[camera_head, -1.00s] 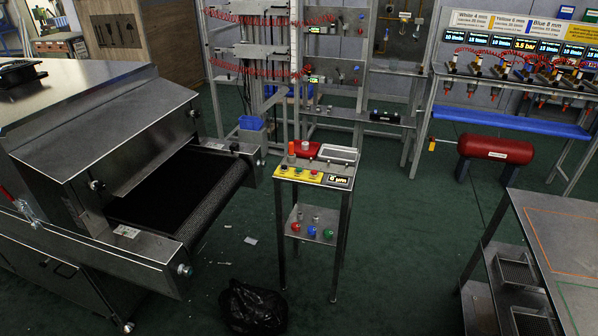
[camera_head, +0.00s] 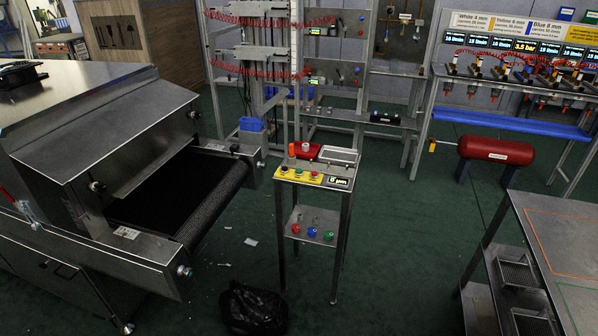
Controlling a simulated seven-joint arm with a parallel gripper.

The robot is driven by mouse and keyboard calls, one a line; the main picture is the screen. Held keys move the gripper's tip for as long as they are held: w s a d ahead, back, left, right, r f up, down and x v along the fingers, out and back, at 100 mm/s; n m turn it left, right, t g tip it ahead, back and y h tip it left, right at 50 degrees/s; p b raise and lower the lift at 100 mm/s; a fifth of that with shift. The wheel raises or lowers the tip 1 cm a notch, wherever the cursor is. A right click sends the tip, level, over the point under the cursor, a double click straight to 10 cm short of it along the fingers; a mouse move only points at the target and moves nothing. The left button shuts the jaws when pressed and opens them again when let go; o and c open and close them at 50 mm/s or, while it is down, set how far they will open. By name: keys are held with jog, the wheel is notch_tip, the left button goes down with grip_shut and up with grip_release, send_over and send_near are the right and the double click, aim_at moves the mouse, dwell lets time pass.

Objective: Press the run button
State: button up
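A control stand (camera_head: 346,215) with thin metal legs stands in the middle of the picture. Its top carries a yellow button panel (camera_head: 299,175) with several small coloured buttons; their labels are too small to read, so I cannot tell which is the run button. A small lit display (camera_head: 338,181) sits to the right of the panel. The tunnel dryer (camera_head: 110,125) is at the left, with its dark belt (camera_head: 180,190) coming out toward the stand. My gripper is not in view.
Red, blue and green round knobs (camera_head: 312,232) sit on the stand's lower shelf. A black bag (camera_head: 252,308) lies on the floor in front. A metal table (camera_head: 540,215) stands at the right, and a red tank (camera_head: 496,148) behind it. Green floor between stand and table is clear.

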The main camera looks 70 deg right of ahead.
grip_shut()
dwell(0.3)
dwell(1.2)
